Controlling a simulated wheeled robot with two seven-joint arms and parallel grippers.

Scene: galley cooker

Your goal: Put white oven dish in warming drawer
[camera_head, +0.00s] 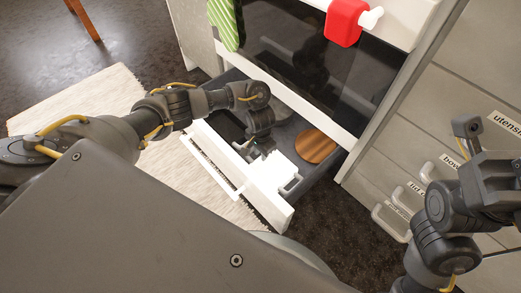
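The warming drawer (209,165) is pulled out below the oven, with a white front and a dark grey inside. A white oven dish (275,172) with a handle at its right end shows at the drawer's front part, beside the drawer's front panel. I cannot tell if it rests on the drawer floor. My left gripper (254,153) points down into the drawer at the dish's far left edge. Its fingertips are small and partly hidden, so its hold on the dish is unclear. My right gripper (503,182) is at the right edge, away from the drawer; its fingers are not clear.
A round wooden board (315,147) lies in the drawer's right part. The oven's dark glass door (300,55) is above, with a red container (344,22) and a green striped towel (224,22). Labelled drawers (440,130) stand right. A pale rug (85,105) lies left.

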